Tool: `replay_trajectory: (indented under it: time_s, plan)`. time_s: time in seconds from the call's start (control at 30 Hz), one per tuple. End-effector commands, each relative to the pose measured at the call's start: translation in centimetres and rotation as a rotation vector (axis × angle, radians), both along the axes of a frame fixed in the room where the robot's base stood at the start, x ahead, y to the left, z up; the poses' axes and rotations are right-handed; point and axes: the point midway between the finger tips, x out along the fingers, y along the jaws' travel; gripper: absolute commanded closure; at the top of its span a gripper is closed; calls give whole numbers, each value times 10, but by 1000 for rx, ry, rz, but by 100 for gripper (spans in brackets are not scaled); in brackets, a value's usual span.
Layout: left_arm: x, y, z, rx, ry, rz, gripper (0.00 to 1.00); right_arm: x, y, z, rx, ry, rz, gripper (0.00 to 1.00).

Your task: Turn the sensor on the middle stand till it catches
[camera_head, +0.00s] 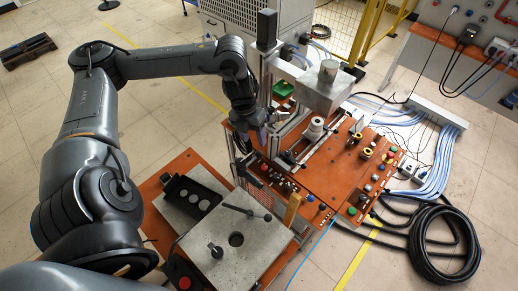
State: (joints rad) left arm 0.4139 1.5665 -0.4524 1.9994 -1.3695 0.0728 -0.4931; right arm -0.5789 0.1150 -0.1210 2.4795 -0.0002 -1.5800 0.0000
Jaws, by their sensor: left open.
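My left gripper (268,136) points down over the back left part of the orange board (330,178). It is open, but its fingers are small and dark here, and I cannot see anything between them. Small stands with yellowish tops, a back one (355,138) and a front one (366,153), rise from the board's right half, well right of the gripper. I cannot tell which part is the sensor on the middle stand, or how it is turned. My right gripper is not in view.
A tall dark-topped column (266,30) rises beside my left wrist. A grey plate (233,240) lies in front. Black hose (447,268) coils on the floor at right.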

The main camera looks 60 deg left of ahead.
Motion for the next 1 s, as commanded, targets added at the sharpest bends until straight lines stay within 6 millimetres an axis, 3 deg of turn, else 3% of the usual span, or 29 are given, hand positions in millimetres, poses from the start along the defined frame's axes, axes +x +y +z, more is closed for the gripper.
replay_trajectory:
  time_s: [0.3,0.5,0.9,1.0]
  plan:
    - [5,-9,-49,-2,1,1,46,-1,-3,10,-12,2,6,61]
    - [8,-12,-67,-3,-1,1,46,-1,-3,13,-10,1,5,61]
    - [9,-12,-73,0,-1,0,46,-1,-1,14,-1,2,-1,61]
    - [9,-12,-73,0,-1,0,60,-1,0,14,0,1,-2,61]
